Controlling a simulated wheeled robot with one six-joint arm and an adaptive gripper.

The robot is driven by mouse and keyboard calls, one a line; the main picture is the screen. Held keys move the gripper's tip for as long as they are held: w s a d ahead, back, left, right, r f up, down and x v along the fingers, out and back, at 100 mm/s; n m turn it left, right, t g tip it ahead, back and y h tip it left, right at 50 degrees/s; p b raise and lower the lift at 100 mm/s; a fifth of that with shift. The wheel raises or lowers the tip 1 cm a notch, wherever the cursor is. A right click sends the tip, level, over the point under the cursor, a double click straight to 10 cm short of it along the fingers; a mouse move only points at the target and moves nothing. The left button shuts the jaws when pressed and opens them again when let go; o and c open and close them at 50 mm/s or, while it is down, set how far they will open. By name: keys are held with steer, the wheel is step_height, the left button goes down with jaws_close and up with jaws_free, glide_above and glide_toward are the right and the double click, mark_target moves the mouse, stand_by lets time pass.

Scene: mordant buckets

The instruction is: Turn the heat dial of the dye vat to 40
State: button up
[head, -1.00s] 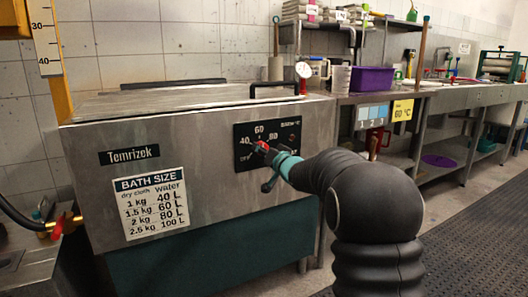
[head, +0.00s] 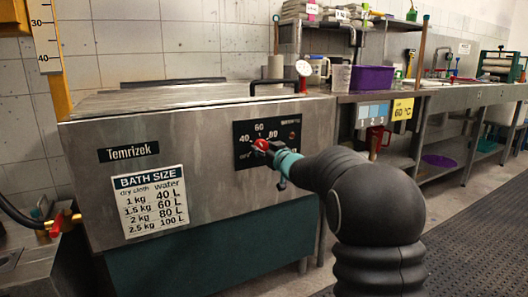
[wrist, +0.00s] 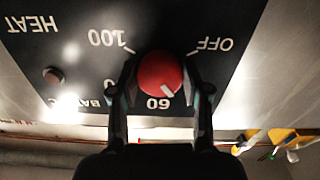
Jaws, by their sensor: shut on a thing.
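The dye vat (head: 215,200) is a steel box with a lid and a dark heat panel (head: 286,127) on its front. Its red round heat dial (wrist: 157,68) sits between the two fingers of my gripper (wrist: 161,82), which is shut on it from both sides. The wrist view is upside down. There the dial's white mark points just off the 60, towards the side of OFF. 100 and OFF show; a finger partly covers the 80, and the 40 is hidden by the other. In the head view, 40, 60 and 80 show above my gripper (head: 265,149).
A round thermometer (head: 303,69) and a black lid handle (head: 280,84) are at the vat's right top. A bath size sign (head: 152,202) is on its front. A steel bench (head: 450,98) runs off to the right. The dark floor mat at right is clear.

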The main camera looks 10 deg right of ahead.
steer(key=n+b, duration=0.1)
steer(key=n, duration=0.3)
steer(key=shift+d+n, duration=0.1)
steer(key=shift+n, duration=0.2)
steer(key=shift+r, duration=0.1)
stand_by(0.4)
steer(key=o, duration=1.1)
steer(key=shift+o, duration=0.2)
steer(key=shift+b, duration=0.3)
steer(key=v, duration=1.2)
